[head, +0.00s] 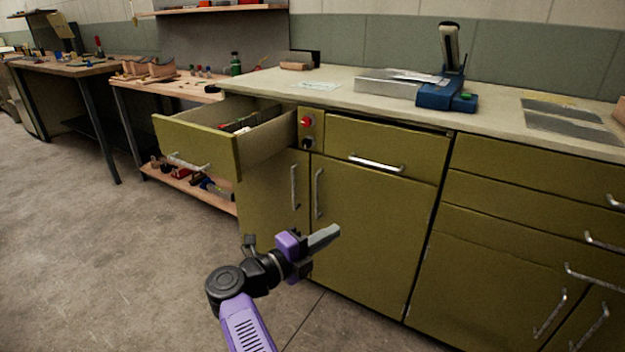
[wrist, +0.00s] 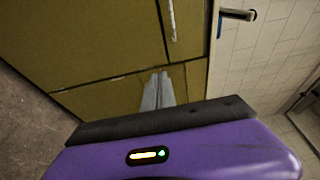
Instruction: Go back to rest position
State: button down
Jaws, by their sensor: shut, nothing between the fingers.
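My gripper (head: 324,238) is shut and empty, held in front of the green cabinet doors (head: 372,235) below the counter. Its grey fingers lie together and point to the right in the head view. In the wrist view the shut fingers (wrist: 157,92) stand out above the purple gripper body, with green cabinet panels beyond them. I cannot tell the exact gap between the fingertips and the cabinet.
An open drawer (head: 205,150) juts out at the left, holding several items. The counter (head: 340,95) bears a blue device (head: 446,96) and grey sheets (head: 570,122). A wooden bench (head: 150,83) stands further left. The floor (head: 110,260) at left is clear.

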notch_tip(320, 180, up, 10)
jog(key=a+f+n+t+y, duration=0.1)
jog(key=n+t+y, duration=0.2)
jog(key=n+t, duration=0.55)
jog(key=s+d+f+n+t+y, duration=0.1)
jog(key=s+d+f+n+y, duration=0.1)
jog(key=s+f+n+y, duration=0.5)
jog(key=s+d+f+n+t+y, duration=0.1)
jog(key=s+d+n+y, duration=0.2)
jog(key=s+n, duration=0.55)
jog(key=s+d+f+n+t+y, duration=0.1)
jog(key=s+d+f+n+y, duration=0.3)
jog(key=s, duration=0.8)
jog(key=s+d+f+n+g+h, duration=0.15)
jog(key=s+g, duration=0.25)
jog(key=s, duration=0.8)
jog(key=s+d+f+m+g+h, duration=0.1)
jog(key=s+d+g, duration=0.15)
jog(key=s, duration=1.05)
notch_tip(320, 180, up, 26)
jog(key=p, duration=2.6)
jog(key=shift+r+g+p, duration=0.25)
jog(key=shift+g+p, duration=0.1)
jog(key=shift+g, duration=0.05)
jog(key=shift+s+d, duration=0.1)
